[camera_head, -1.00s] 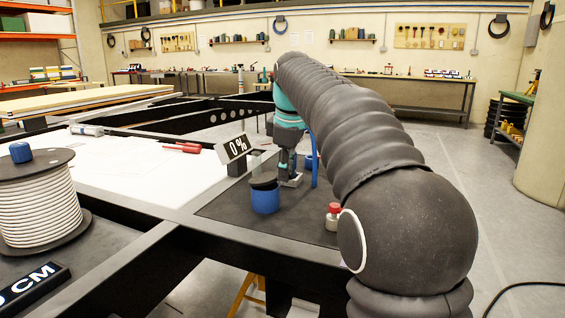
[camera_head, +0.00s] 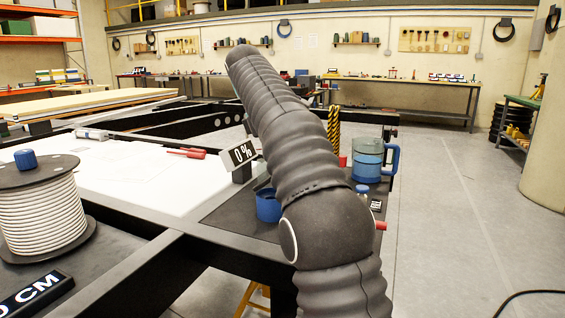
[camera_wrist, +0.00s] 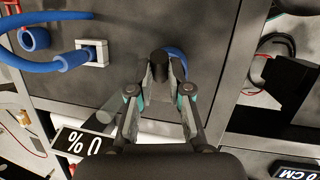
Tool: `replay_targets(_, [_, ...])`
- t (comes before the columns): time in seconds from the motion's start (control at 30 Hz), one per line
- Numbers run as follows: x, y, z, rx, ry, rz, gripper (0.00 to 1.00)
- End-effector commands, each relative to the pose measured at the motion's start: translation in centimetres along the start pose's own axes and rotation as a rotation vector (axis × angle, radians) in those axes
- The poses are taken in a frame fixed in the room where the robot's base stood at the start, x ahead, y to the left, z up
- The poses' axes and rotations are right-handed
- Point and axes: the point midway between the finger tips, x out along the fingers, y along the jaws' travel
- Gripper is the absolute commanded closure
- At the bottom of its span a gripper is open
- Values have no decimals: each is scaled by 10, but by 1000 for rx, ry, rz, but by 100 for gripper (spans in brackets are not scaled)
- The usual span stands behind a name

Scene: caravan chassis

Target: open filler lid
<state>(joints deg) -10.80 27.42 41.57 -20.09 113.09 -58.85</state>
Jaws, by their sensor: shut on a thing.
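My gripper (camera_wrist: 160,75) is shut on a dark round cap (camera_wrist: 159,63) in the wrist view. A blue rim (camera_wrist: 176,56) shows just behind the right fingertip, mostly hidden. I cannot tell whether the cap still touches it. In the head view, a blue cup-shaped filler (camera_head: 267,206) stands on the dark panel beside my arm. Its right side and part of its top are hidden by the arm. My gripper is hidden behind the arm there. A "0 %" sign (camera_head: 239,153) stands just behind the filler; it also shows in the wrist view (camera_wrist: 82,144).
A blue jug (camera_head: 368,160) stands right of my arm, near a small red-and-white item (camera_head: 380,226). A cable spool (camera_head: 40,212) stands at the left. A blue hose (camera_wrist: 66,62) runs to a white square fitting in the wrist view.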

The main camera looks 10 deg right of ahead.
Motion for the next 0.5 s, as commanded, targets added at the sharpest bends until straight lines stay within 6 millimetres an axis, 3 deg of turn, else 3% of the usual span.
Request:
replay_targets(0.3, [1, -1, 0, -2, -3, -5, 100])
replay_targets(0.33, [1, -1, 0, -2, -2, -5, 77])
replay_targets(0.4, [1, -1, 0, -2, -2, -4, 60])
replay_targets(0.5, [1, 0, 0, -1, -2, -4, 57])
